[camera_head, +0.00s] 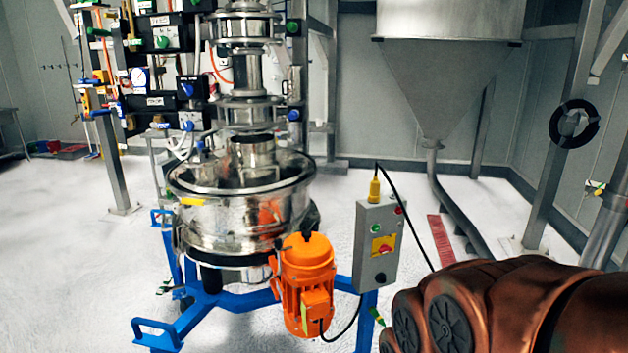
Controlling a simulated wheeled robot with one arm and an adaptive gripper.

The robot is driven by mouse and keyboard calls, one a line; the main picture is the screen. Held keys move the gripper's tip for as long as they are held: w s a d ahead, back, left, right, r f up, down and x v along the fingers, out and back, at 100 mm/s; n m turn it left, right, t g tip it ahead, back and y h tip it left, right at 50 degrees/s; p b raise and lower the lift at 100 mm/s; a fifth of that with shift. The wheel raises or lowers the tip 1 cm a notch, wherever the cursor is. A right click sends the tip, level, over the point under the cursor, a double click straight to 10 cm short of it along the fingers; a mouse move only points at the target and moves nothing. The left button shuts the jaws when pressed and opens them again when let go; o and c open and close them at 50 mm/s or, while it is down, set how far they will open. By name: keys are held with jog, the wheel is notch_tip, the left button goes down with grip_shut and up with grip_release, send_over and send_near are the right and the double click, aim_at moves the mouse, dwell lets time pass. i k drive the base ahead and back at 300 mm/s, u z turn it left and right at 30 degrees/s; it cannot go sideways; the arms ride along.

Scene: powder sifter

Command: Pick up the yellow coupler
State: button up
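The yellow coupler (374,189) stands upright on top of a grey control box (378,243), right of centre. A black cable leaves its top and curves down to the right behind the box. The box carries a red knob on a yellow plate, a green button and a red button. My copper-coloured arm fills the lower right corner, below and to the right of the box. My gripper's fingers do not show, and nothing is seen touching the coupler.
The steel sifter (235,228) stands left of the box on a blue frame (240,301), with an orange motor (305,270) close beside the box. A steel hopper (440,85) hangs behind, and a steel post (560,160) stands right. White floor is open at left.

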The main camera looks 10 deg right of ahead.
aim_at(374, 196)
jog(key=z, duration=0.95)
jog(key=k, duration=0.3)
jog(key=u, duration=1.35)
jog(key=i, duration=1.85)
jog(key=z, duration=0.5)
